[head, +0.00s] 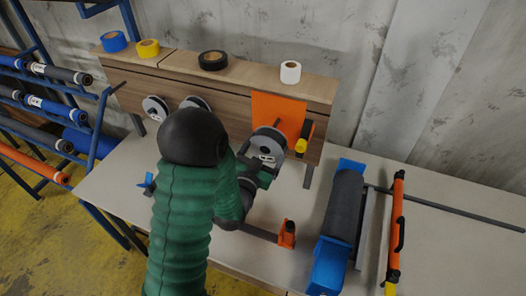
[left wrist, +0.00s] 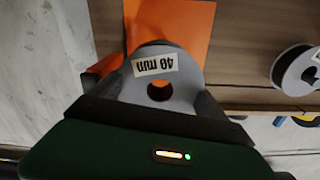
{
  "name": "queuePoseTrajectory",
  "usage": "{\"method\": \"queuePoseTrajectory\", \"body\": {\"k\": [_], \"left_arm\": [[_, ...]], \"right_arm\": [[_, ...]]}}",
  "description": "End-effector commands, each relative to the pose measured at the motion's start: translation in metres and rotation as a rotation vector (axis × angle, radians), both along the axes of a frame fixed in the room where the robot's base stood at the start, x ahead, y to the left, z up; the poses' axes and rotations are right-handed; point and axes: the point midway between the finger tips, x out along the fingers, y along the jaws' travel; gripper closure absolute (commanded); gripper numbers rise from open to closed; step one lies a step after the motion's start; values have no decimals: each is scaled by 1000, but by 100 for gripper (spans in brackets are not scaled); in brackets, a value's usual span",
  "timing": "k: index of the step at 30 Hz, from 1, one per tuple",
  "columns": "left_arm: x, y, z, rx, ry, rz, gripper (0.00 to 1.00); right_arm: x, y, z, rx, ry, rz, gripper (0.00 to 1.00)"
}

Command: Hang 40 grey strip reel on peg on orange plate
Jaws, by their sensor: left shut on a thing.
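The grey strip reel (head: 268,147) is in front of the orange plate (head: 278,112) on the wooden back board. My left gripper (head: 256,172) is shut on this reel. In the left wrist view the reel (left wrist: 160,88) carries a "40 mm" label, upside down in the picture, and has a dark centre hole. The orange plate (left wrist: 185,25) shows behind it. The gripper fingers (left wrist: 158,105) lie at both sides of the reel. In the head view a short peg end shows just above the reel; whether it passes through the hole I cannot tell. My right gripper is not in view.
Two other reels (head: 155,108) hang on the board at left, one partly behind my arm. Tape rolls (head: 213,60) stand on the top ledge. A blue-ended roller (head: 341,215), an orange bar tool (head: 396,225) and an orange-handled tool (head: 287,235) lie on the table (head: 115,190).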

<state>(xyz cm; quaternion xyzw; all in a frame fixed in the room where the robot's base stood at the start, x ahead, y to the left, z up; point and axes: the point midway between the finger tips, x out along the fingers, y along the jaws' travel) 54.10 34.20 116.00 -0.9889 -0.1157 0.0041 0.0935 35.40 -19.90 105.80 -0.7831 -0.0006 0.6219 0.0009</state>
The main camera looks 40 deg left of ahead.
Motion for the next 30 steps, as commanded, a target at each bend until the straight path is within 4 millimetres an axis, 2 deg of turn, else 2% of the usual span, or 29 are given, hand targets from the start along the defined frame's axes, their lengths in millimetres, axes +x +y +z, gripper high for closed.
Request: {"method": "queuePoseTrajectory", "body": {"k": [25, 30], "left_arm": [[59, 16, -1, 0, -2, 1, 74], [68, 18, -9, 0, -2, 1, 74]], "right_arm": [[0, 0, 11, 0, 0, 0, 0], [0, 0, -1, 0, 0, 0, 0]]}}
